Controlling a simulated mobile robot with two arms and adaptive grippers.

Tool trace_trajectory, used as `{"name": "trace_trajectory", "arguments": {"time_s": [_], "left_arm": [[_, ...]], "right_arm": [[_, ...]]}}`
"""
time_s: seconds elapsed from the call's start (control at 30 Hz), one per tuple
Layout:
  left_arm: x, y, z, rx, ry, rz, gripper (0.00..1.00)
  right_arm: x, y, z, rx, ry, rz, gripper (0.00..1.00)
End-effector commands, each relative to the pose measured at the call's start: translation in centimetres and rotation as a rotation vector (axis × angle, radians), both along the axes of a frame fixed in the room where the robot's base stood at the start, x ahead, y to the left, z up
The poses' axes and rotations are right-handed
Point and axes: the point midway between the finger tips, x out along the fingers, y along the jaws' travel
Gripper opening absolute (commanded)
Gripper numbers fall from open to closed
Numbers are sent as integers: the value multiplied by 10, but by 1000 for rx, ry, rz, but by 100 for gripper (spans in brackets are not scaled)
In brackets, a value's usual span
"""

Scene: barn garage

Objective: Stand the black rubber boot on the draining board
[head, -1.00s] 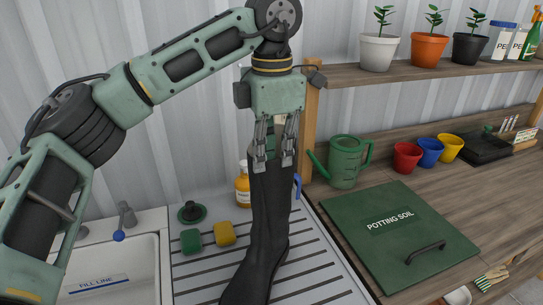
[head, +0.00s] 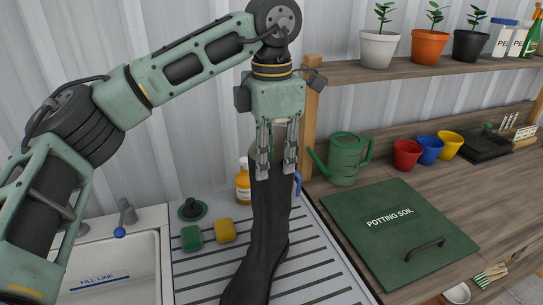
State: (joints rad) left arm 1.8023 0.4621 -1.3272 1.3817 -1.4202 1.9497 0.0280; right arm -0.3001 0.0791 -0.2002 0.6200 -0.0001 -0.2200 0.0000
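The black rubber boot (head: 268,235) is upright over the ribbed draining board (head: 325,272), its shaft up and its foot toward the bottom of the head view. Its toe is near the lower picture edge, and I cannot tell whether the whole sole rests on the board. My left gripper (head: 276,172) points down at the top of the shaft. Its two fingers are a little apart and overlap the upper shaft, hiding part of the rim. Whether they clamp the rubber is unclear. My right gripper is not in view.
A sink (head: 110,270) lies left of the board. A green sponge (head: 191,238), a yellow sponge (head: 225,231), a plunger-like item (head: 192,209) and an amber bottle (head: 243,185) stand behind. A green watering can (head: 344,160) and a potting soil lid (head: 395,235) are to the right.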

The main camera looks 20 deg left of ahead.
Motion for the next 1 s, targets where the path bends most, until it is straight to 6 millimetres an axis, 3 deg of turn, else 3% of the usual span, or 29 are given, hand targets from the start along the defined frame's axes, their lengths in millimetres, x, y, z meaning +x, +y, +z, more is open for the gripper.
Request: {"name": "trace_trajectory", "arguments": {"time_s": [0.17, 0.27, 0.5, 0.7, 1.0], "left_arm": [[0, 0, 8, 0, -1, 0, 23], [1, 0, 23, -1, -4, 2, 23], [1, -1, 79, 2, -5, 2, 23], [1, 0, 112, 3, -2, 2, 23], [1, 0, 123, 1, 1, 0, 23]], "right_arm": [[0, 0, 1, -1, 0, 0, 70], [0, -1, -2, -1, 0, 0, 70], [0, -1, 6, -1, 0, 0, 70], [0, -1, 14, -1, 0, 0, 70], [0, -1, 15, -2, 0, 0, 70]]}}
